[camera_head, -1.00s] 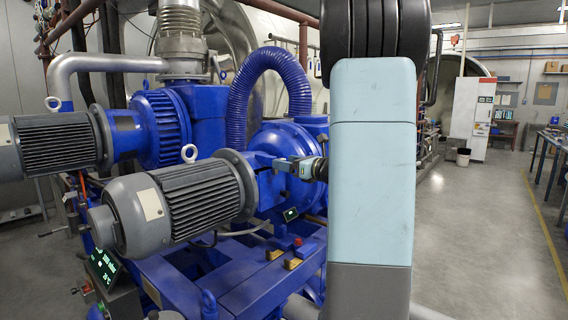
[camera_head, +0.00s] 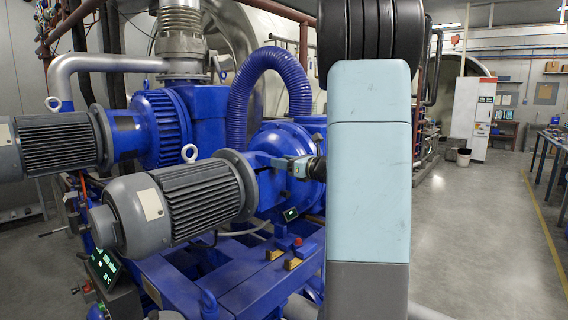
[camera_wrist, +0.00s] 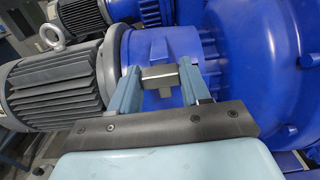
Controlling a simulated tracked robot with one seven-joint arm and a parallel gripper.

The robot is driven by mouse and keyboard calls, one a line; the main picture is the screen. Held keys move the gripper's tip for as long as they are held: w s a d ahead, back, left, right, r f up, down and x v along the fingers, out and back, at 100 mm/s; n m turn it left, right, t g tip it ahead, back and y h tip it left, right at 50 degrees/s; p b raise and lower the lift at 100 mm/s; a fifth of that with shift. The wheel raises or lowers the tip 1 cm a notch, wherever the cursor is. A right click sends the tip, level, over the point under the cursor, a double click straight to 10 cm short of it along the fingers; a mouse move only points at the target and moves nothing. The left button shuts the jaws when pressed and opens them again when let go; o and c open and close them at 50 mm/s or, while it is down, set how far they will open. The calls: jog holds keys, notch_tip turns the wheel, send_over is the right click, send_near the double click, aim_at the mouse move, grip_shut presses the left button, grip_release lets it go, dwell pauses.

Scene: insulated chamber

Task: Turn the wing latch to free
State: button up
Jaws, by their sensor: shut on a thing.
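The wing latch (camera_wrist: 160,77) shows in the wrist view as a short metal bar lying crosswise between my fingertips, against a blue motor-coupling housing (camera_wrist: 178,43). Grey tabs show above and below the bar. My gripper (camera_wrist: 159,78) has one pale blue finger at each end of the bar and is shut on it. In the head view my gripper (camera_head: 284,164) reaches in from the right to the blue housing beside the grey motor. The latch is too small there to make out, and my arm hides part of the pump's right side.
The ribbed grey motor (camera_head: 183,201) stands close left of my gripper. A blue corrugated hose (camera_head: 239,103) arches above it. Open floor (camera_head: 480,230) is on the right.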

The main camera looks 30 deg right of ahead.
jog(key=shift+c, duration=1)
jog(key=shift+s+a+f+n, duration=0.1)
jog(key=shift+f+n, duration=0.05)
jog(key=shift+n, duration=2.85)
jog(key=shift+w+a+f+n, duration=0.1)
jog(key=shift+a+n, duration=0.05)
jog(key=shift+n, duration=2.85)
jog(key=shift+s+a+f+n, duration=0.1)
jog(key=shift+f+n, duration=0.05)
jog(key=shift+n, duration=2.85)
